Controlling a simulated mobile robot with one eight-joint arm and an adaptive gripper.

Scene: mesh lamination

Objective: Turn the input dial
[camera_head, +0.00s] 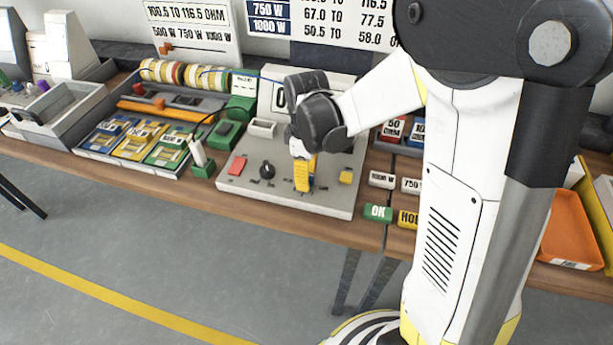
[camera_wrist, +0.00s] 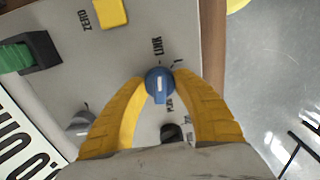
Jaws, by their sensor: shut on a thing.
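A round blue dial (camera_wrist: 160,84) with a white pointer mark sits on the grey meter panel, with the printed word LINK beside it in the wrist view. My gripper (camera_head: 304,186) has its yellow fingers pointing down at the panel in the head view. In the wrist view the fingers are closed around the blue dial, one on each side. The fingers mostly hide the dial in the head view. A black knob (camera_head: 267,171) stands left of my gripper on the same panel (camera_head: 325,202); a black knob also shows in the wrist view (camera_wrist: 171,132), below the blue dial.
A yellow button (camera_head: 345,176) is right of my gripper and a red switch (camera_head: 237,165) is at the panel's left. A green connector (camera_head: 203,170) stands beside the panel. OK (camera_head: 378,213) and other label blocks lie to the right. The bench's front edge is close.

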